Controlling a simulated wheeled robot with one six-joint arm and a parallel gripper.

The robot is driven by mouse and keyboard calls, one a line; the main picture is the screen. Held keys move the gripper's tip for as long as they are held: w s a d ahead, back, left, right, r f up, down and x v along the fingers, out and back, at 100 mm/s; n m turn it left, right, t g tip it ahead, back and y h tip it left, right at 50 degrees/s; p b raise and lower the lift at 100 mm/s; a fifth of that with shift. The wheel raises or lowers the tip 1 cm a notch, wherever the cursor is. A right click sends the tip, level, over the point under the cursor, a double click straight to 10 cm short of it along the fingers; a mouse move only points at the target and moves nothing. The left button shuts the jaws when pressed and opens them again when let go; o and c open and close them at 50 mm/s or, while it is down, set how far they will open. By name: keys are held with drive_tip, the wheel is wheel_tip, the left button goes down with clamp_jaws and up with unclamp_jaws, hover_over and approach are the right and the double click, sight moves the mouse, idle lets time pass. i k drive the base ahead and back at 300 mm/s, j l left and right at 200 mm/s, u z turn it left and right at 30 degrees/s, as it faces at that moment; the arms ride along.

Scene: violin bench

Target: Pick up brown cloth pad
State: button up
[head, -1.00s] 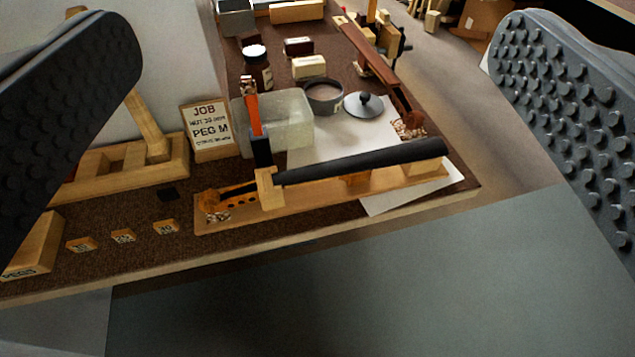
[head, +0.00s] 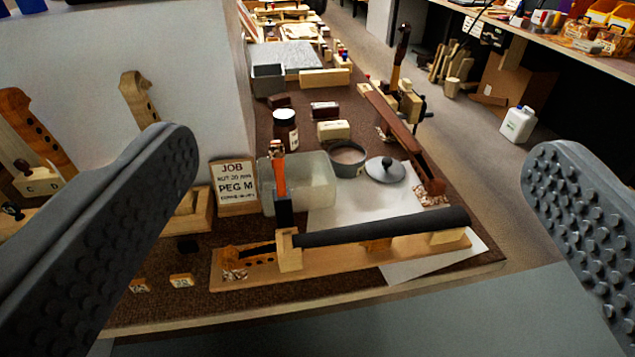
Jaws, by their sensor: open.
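My gripper (head: 360,155) is open and empty, its two grey studded fingers at the left and right of the picture, with the bench between them. I cannot pick out the brown cloth pad for certain. Two small dark brown blocks lie on the bench past the jar: one at the left (head: 278,101) and one at the right (head: 324,109). They are too small to tell whether either is cloth. Neither is touched by my gripper. The brown bench covering (head: 290,300) spreads under everything. The left finger hides part of the bench's left side.
A violin neck with a black fingerboard (head: 385,226) lies across the near bench. Behind it are a clear tub (head: 315,190), an orange-handled tool (head: 279,178), a pot (head: 347,160), a grey lid (head: 385,170), a brown jar (head: 286,130) and a job card (head: 235,185).

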sight(280, 101)
drive_tip(key=i+l+z, duration=0.3)
drive_tip(key=i+z, duration=0.15)
drive_tip(key=i+l+z, duration=0.15)
drive_tip(key=i+z, duration=0.35)
drive_tip(key=i+l+z, duration=0.1)
drive_tip(key=i+z, duration=0.15)
drive_tip(key=i, duration=0.15)
drive_tip(key=i+z, duration=0.25)
drive_tip(key=i+u, duration=0.3)
drive_tip(key=i+l+u, duration=0.15)
drive_tip(key=i+u, duration=0.15)
drive_tip(key=i+j+u, duration=0.1)
drive_tip(key=u, duration=0.3)
drive_tip(key=i+u, duration=0.5)
drive_tip(key=u, duration=0.25)
drive_tip(key=i+u, duration=0.2)
drive_tip(key=u, duration=0.15)
